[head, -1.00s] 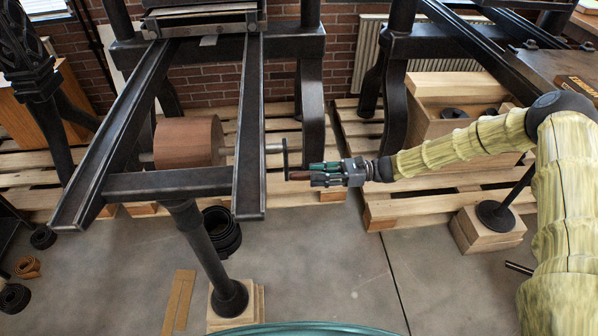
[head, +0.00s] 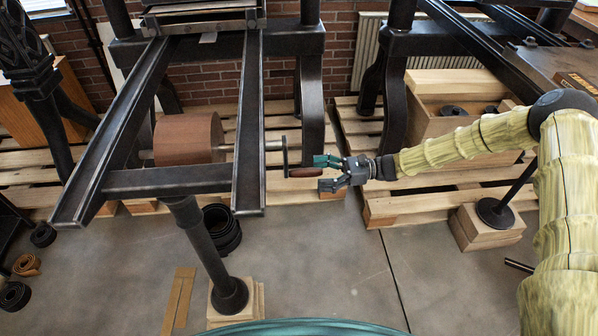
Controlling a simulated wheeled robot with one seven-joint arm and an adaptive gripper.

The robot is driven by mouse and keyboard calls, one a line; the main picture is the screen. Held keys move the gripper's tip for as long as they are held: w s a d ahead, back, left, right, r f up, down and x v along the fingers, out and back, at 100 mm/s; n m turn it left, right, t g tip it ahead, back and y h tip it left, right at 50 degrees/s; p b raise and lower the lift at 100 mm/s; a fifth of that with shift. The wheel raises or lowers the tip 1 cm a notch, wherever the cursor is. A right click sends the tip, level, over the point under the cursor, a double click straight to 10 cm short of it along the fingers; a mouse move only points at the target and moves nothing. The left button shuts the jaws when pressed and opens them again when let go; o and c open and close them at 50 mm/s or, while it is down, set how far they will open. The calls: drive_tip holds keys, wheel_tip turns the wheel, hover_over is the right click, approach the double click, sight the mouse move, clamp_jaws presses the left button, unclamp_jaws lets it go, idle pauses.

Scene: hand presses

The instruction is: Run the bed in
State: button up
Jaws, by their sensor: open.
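The hand press's two dark rails (head: 118,140) run from the near left to the bed (head: 200,18), which sits at the far end of the rails. A brown drum (head: 188,139) lies between the rails below them. Its shaft passes the right rail to a dark crank (head: 285,157) with a brown wooden handle (head: 303,172) pointing right. My gripper (head: 326,172) is open at the handle's right end. One finger is above the handle's line and one below. I cannot tell whether either finger touches it.
A second press (head: 468,38) stands on a pallet to the right, with a wooden box (head: 455,120) under it. A leg (head: 205,255) on a wooden block supports the near rail end. Dark coiled belts (head: 222,230) lie on the floor. The floor at front centre is clear.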

drive_tip(key=d+b, duration=0.1)
drive_tip(key=d, duration=0.7)
drive_tip(key=shift+w, duration=0.2)
idle(0.6)
drive_tip(key=s+a+f+n+g+h+p, duration=0.2)
drive_tip(key=s+a+f+h, duration=0.1)
drive_tip(key=s+a+f, duration=0.4)
drive_tip(key=s+a+f+n+g+h+p, duration=0.15)
drive_tip(key=s+f+h, duration=0.3)
drive_tip(key=s, duration=0.45)
drive_tip(key=s+d+f+n+h+p, duration=0.1)
drive_tip(key=s+f+n+h, duration=0.15)
drive_tip(key=s, duration=0.45)
drive_tip(key=s+d+f+n+h+p, duration=0.1)
drive_tip(key=s+f+n+h+p, duration=0.15)
drive_tip(key=s, duration=0.45)
drive_tip(key=s+d+r+n+t+h+p, duration=0.2)
drive_tip(key=s+d+r+n, duration=0.2)
drive_tip(key=s+d, duration=0.1)
drive_tip(key=s+d+r+n+t+h+p, duration=0.2)
drive_tip(key=s+d+r+n+h, duration=0.1)
drive_tip(key=s, duration=0.4)
drive_tip(key=shift+s+d+r+n, duration=0.3)
drive_tip(key=shift+d+r+n, duration=0.4)
drive_tip(key=shift+d+n, duration=0.4)
